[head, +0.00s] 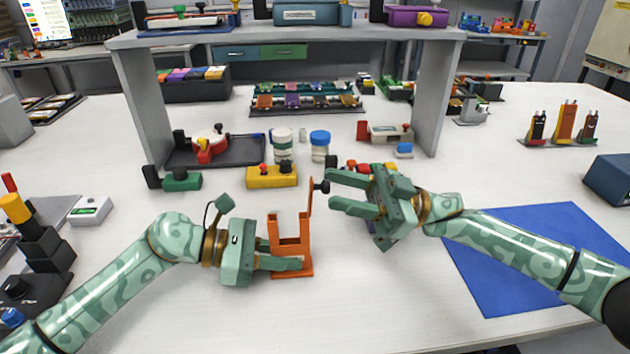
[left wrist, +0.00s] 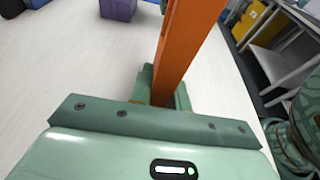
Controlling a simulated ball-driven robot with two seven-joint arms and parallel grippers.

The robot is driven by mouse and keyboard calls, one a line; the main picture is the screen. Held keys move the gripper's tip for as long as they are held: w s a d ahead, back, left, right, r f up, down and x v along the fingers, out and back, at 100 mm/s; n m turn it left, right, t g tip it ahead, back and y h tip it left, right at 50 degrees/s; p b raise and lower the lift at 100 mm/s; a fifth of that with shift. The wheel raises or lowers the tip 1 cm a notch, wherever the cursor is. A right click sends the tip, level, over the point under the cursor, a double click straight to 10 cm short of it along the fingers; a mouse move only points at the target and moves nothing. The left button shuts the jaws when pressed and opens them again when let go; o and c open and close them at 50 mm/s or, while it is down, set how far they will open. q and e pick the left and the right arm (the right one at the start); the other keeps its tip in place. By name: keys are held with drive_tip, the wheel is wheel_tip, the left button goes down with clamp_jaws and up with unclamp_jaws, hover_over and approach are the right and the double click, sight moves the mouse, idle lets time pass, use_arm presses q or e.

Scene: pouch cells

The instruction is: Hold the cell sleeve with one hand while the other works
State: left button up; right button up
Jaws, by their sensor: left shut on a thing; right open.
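My left gripper (head: 300,263) is shut on the sleeve's lower left part. In the left wrist view the orange sleeve (left wrist: 185,45) rises between the fingers, whose tips are mostly hidden. My right gripper (head: 335,190) is open, its fingers pointing left. They are close to the black knob; I cannot tell whether they touch it.
A yellow block (head: 272,176) and a green block (head: 180,181) sit behind the sleeve. Two jars, one blue-lidded (head: 319,146), stand further back under the grey shelf (head: 290,37). A blue mat (head: 535,255) lies at right under my right arm.

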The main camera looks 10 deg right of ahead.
sight(330, 188)
drive_tip(key=x, duration=0.5)
clamp_jaws()
drive_tip(key=shift+d+f+g+y, duration=0.15)
drive_tip(key=shift+d+y, duration=0.25)
drive_tip(key=shift+y, duration=0.4)
drive_tip(key=shift+d+f+g+y, duration=0.15)
drive_tip(key=shift+d+y, duration=0.2)
drive_tip(key=shift+y, duration=0.45)
drive_tip(key=shift+r, duration=0.1)
unclamp_jaws()
